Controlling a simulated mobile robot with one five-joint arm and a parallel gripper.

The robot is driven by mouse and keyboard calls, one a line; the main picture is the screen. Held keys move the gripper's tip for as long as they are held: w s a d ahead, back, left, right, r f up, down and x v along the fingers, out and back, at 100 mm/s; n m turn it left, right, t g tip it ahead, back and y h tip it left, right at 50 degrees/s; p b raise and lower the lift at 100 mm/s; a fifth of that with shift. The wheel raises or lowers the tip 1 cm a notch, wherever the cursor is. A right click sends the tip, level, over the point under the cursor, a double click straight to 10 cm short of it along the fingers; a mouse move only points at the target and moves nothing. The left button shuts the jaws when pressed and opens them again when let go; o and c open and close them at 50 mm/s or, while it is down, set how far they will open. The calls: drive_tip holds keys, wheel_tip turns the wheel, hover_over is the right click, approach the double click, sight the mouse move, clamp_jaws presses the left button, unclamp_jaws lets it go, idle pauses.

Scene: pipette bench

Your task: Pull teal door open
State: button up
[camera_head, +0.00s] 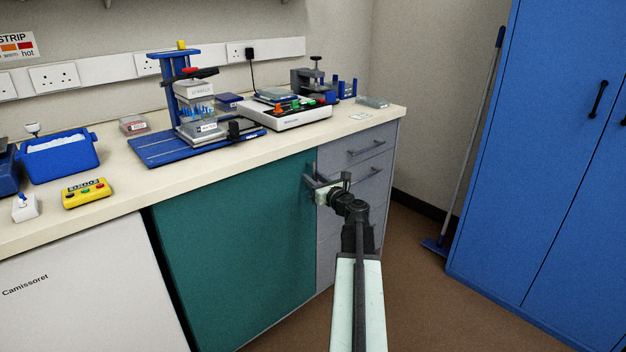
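The teal door (235,250) is a flat cabinet front under the bench, between the white appliance and the grey drawers. It looks flush with the drawer fronts. A dark handle (309,167) shows near its upper right edge, partly covered by my gripper. My gripper (313,185) reaches from the right to this handle, with its fingertips at or very close to it. The fingers are small and dark here, so I cannot tell whether they are around the handle, touching it, or closed.
Grey drawers (358,150) with bar handles stand right of the door, behind my arm. The white appliance (90,295) is on the left. A blue cabinet (540,160) and a leaning broom (475,140) stand at right. Brown floor (420,270) is clear between. Lab equipment covers the bench top.

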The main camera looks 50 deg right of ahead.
clamp_jaws()
idle(1.4)
